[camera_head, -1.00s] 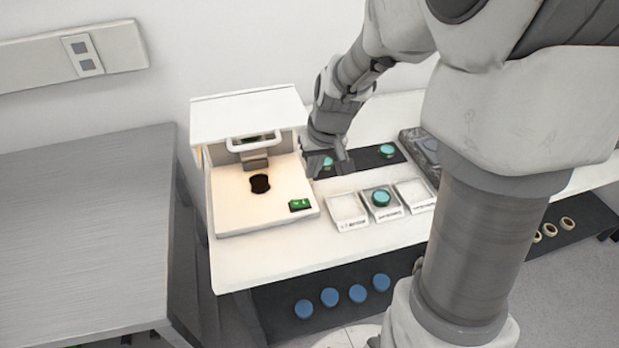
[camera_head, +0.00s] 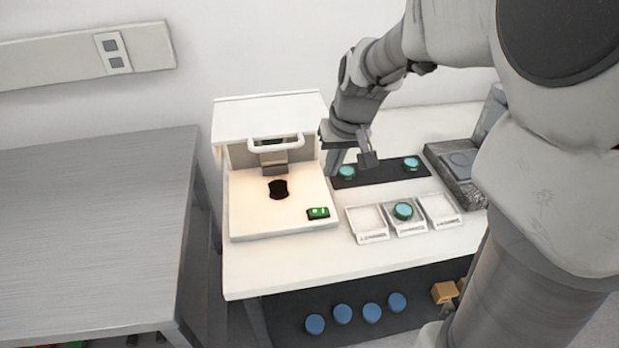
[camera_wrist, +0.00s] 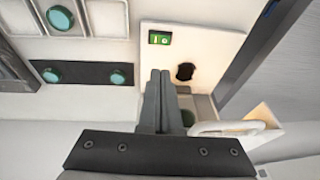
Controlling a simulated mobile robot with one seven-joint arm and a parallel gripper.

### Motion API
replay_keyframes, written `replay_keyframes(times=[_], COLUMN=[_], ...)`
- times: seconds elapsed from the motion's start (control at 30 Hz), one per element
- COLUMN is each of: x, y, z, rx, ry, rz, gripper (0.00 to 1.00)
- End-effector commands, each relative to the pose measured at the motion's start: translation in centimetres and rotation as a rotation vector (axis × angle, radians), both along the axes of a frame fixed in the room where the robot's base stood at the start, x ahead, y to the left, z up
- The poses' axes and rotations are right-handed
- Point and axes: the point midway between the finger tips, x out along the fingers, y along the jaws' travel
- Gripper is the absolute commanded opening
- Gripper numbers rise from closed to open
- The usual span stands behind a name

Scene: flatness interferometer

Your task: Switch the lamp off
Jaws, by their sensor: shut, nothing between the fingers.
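The lamp is part of a white box-shaped instrument (camera_head: 242,205) on the white bench, with a lit interior and a white handle (camera_head: 277,145) on its front. A green rocker switch (camera_head: 318,213) sits at the front right corner of its base. It also shows in the wrist view (camera_wrist: 159,38), with light marks on it. A black round spot (camera_head: 278,189) lies on the base. My gripper (camera_head: 367,160) is shut and empty, to the right of the instrument and above the dark strip. In the wrist view, the closed fingers (camera_wrist: 159,75) point toward the switch and are apart from it.
A dark strip (camera_head: 380,172) holds two teal discs. Three white trays stand in front, the middle one (camera_head: 404,214) holding a teal disc. A grey device (camera_head: 456,165) stands at the right. Several blue discs (camera_head: 343,314) lie on the lower shelf. A grey table (camera_head: 90,240) stands left.

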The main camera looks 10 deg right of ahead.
Motion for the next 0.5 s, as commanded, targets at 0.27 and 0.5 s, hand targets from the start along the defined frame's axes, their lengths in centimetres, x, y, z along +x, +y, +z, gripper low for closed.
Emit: replay_keyframes(times=[0.27,0.5], x=[0.04,0.12], y=[0.19,0.21], z=[0.22,-0.11], rx=[0.000,0.000], ry=[0.000,0.001], rz=[0.000,0.000], gripper=[0.00,0.00])
